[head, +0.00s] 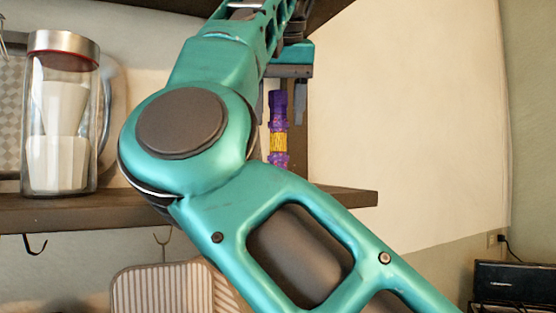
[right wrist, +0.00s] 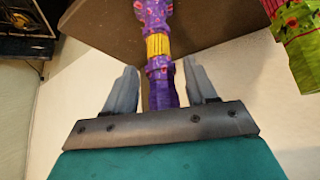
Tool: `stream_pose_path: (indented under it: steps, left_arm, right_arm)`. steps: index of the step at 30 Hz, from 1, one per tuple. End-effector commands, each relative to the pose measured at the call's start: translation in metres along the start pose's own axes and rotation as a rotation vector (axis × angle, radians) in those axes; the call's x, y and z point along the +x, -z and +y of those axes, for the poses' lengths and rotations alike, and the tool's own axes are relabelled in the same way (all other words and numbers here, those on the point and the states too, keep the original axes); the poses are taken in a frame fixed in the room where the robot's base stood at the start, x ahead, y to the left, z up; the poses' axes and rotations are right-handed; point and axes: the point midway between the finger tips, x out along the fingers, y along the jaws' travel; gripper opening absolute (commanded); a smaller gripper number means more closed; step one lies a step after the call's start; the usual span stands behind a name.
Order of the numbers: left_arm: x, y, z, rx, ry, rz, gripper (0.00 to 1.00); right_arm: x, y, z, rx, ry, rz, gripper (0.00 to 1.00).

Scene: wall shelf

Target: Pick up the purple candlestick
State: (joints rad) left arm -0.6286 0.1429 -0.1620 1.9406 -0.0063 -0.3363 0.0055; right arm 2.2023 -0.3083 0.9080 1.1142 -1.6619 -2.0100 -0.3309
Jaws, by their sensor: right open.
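The purple candlestick (head: 278,128) has a yellow band at its middle and stands upright near the right end of the wooden shelf. My right arm hides the area to its left in the head view. My right gripper (head: 290,66) is above it, coming from the top. In the right wrist view, the open right gripper (right wrist: 160,66) has a grey finger on each side of the candlestick (right wrist: 158,45). Gaps show between the fingers and the candlestick, so it is not clamped. My left gripper is not in view.
The shelf (head: 350,197) also bears a glass jar (head: 62,115) at left. Hooks (head: 35,244) hang below, with a striped board (head: 170,290). A green patterned object (right wrist: 296,40) is at the wrist view's right. A black appliance (head: 510,283) is at lower right.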

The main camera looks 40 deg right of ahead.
Motion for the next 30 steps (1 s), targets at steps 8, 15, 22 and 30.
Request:
stream_pose_path:
  steps: [8,15,22,30]
  left_arm:
    - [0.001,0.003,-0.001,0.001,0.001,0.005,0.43]
    - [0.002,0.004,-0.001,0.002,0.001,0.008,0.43]
    - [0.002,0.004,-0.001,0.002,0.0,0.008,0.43]
    - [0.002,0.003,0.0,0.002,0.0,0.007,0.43]
  right_arm:
    - [0.027,0.0,0.001,0.001,0.0,0.001,0.56]
    - [0.027,0.0,0.001,0.0,0.001,0.001,0.56]
    - [0.027,0.0,0.001,0.001,0.0,0.001,0.34]
    - [0.027,0.0,0.001,0.001,0.0,0.001,0.08]
